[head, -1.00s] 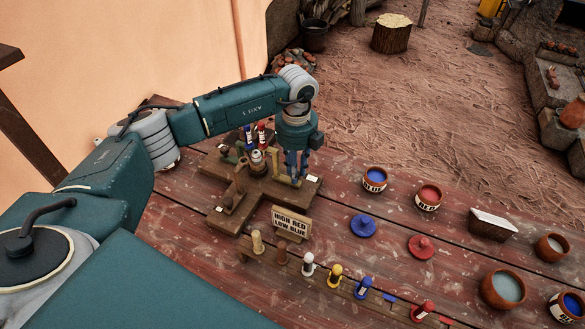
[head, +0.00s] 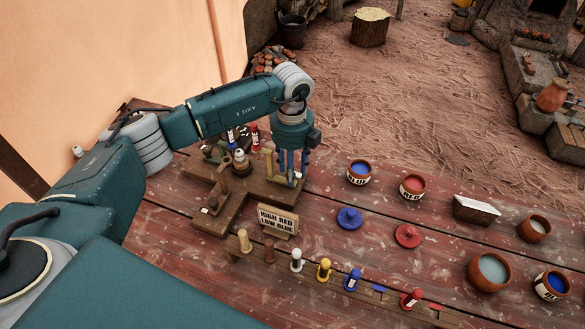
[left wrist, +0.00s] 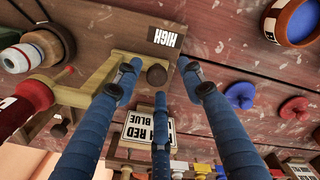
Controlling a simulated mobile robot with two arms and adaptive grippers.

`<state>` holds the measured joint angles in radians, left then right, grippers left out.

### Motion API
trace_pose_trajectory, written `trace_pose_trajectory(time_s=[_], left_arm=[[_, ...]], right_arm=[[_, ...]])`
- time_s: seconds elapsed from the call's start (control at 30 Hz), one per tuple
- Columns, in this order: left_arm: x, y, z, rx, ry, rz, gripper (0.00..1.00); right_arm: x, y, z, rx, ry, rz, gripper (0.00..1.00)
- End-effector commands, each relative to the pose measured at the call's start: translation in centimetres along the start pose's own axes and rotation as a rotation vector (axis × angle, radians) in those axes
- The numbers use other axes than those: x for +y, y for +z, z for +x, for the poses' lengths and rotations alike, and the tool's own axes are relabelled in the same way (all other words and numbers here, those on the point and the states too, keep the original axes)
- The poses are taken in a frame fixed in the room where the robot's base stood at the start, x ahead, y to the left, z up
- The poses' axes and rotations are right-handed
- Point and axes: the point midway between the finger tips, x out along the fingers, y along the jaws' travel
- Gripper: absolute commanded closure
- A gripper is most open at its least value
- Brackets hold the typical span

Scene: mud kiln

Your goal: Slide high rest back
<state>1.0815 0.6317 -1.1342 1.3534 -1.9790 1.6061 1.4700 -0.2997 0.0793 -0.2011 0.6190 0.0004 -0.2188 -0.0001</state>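The wooden stand (head: 215,221) is a dark cross-shaped frame on the table. The high rest (head: 268,162) is a yellowish bracket at its right arm, also in the left wrist view (left wrist: 80,90). A dark round knob (left wrist: 156,74) shows at the rest's end, beside the HIGH label (left wrist: 166,38). My left gripper (head: 291,168) points down beside the rest. In the wrist view its blue fingers (left wrist: 160,85) are spread around the knob, with gaps visible; contact is unclear. My right gripper is out of view.
A sign reading HIGH RED LOW BLUE (head: 277,219) stands before the stand. A row of coloured pegs (head: 324,269) is in front. Blue (head: 349,218) and red (head: 407,235) lids and paint pots (head: 359,173) lie right. A pale-topped spindle (head: 240,160) stands on the frame.

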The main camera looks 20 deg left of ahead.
Motion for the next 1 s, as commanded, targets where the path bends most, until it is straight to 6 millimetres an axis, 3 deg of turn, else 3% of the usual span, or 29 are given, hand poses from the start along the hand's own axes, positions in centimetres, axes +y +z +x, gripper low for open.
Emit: trace_pose_trajectory(time_s=[0.17, 0.4, 0.6, 0.77, 1.0], left_arm=[[-0.1, 0.1, -2.3, -0.002, -0.004, 0.001, 0.60], [-0.2, 0.0, -7.5, -0.003, -0.005, 0.002, 0.60], [-0.3, 0.0, -10.7, -0.003, -0.004, 0.001, 0.60], [-0.3, -0.1, -11.8, -0.001, -0.004, 0.001, 0.60], [-0.3, -0.1, -12.0, -0.001, -0.003, 0.002, 0.60]], right_arm=[[0.0, 0.0, 0.0, 0.000, 0.000, 0.000, 0.46], [0.1, 0.0, 0.0, 0.000, 0.001, 0.000, 0.46], [0.1, 0.0, 0.0, -0.001, 0.001, 0.000, 0.46], [0.1, 0.0, 0.0, -0.001, 0.001, 0.000, 0.46], [0.1, 0.0, 0.0, -0.001, 0.001, 0.000, 0.46]])
